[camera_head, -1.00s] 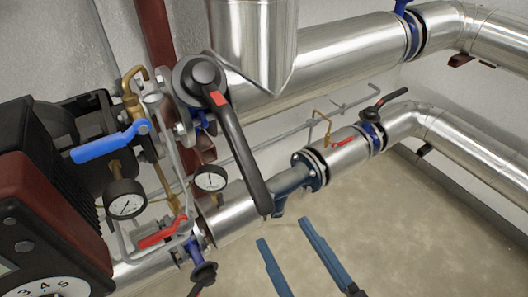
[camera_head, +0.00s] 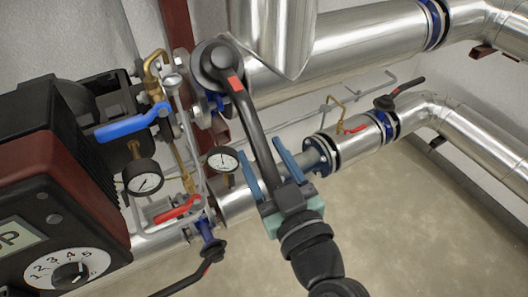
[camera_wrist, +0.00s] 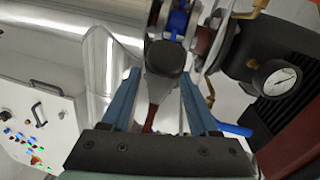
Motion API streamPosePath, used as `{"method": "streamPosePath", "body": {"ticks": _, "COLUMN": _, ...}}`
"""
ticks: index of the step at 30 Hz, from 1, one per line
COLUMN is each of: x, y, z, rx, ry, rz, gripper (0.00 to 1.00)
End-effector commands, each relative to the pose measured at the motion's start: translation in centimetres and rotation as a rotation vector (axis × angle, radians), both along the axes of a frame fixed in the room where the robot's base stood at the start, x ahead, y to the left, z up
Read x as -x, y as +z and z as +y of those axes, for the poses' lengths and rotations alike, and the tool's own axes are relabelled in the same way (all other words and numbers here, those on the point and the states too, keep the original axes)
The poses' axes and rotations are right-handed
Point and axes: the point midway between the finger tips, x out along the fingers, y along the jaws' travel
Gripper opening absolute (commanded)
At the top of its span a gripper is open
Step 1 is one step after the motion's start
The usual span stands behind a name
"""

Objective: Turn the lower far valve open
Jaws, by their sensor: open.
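The lower pipe's far valve is at the right in the head view, with a blue body (camera_head: 384,124) and a black lever (camera_head: 407,86) angled up to the right. My gripper (camera_head: 263,147) is well to the left and nearer, open, with its blue fingers on either side of a large black lever (camera_head: 251,115) with a red mark. This lever hangs from a round hub on the upper near valve. In the wrist view my gripper (camera_wrist: 160,75) shows the black hub (camera_wrist: 167,57) between and beyond the fingertips. Contact with the lever cannot be told.
Pressure gauges (camera_head: 143,177), a red lever (camera_head: 178,209) and a blue lever (camera_head: 133,124) crowd the left beside the pump (camera_head: 45,180). A lower near valve lever (camera_head: 190,284) points down-left. The floor (camera_head: 420,220) at lower right is clear.

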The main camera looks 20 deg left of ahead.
Motion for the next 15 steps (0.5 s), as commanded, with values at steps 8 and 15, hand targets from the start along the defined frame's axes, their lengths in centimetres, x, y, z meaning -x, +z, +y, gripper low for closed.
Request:
{"method": "streamPosePath", "body": {"ticks": 8, "x": -0.09, "y": 0.00, "z": 0.09, "rx": 0.000, "ry": 0.000, "rz": 0.000, "gripper": 0.59}}
{"method": "streamPosePath", "body": {"ticks": 15, "x": -0.07, "y": 0.01, "z": 0.07, "rx": 0.000, "ry": 0.000, "rz": 0.000, "gripper": 0.16}}
